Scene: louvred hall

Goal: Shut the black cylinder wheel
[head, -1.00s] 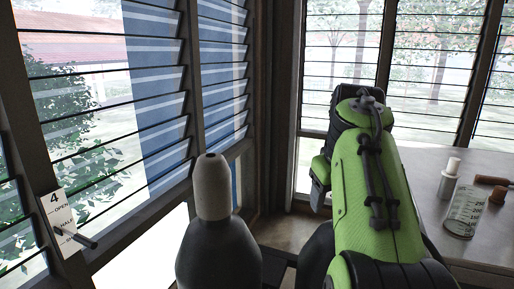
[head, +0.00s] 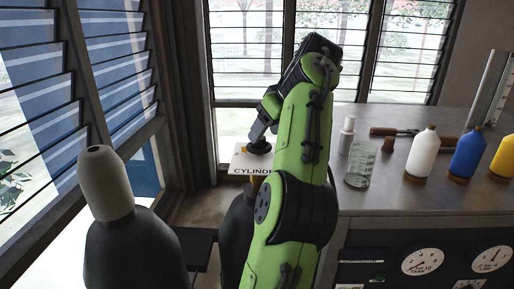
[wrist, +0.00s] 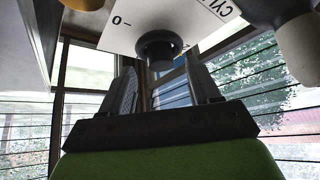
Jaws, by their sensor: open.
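The black cylinder wheel (head: 260,146) is a small round knob. It sits on a white plate (head: 243,162) lettered "CYLINDE…", the rest hidden behind my arm. In the wrist view the black wheel (wrist: 158,47) shows as a dark round knob with a white plate (wrist: 118,35) behind it, marked "0" and "CYL". My gripper (wrist: 161,70) is open, its two dark fingers apart and the wheel just beyond the gap between their tips. I cannot tell whether they touch it. In the head view my gripper (head: 262,126) is close to the wheel, partly hidden by my arm.
A grey cylinder with a pale cap (head: 105,185) stands at the left by the louvred window. The bench at right holds a glass beaker (head: 360,163), a small white bottle (head: 347,135), and white (head: 422,155), blue (head: 467,155) and yellow bottles (head: 503,160). Gauges (head: 423,262) sit on its front.

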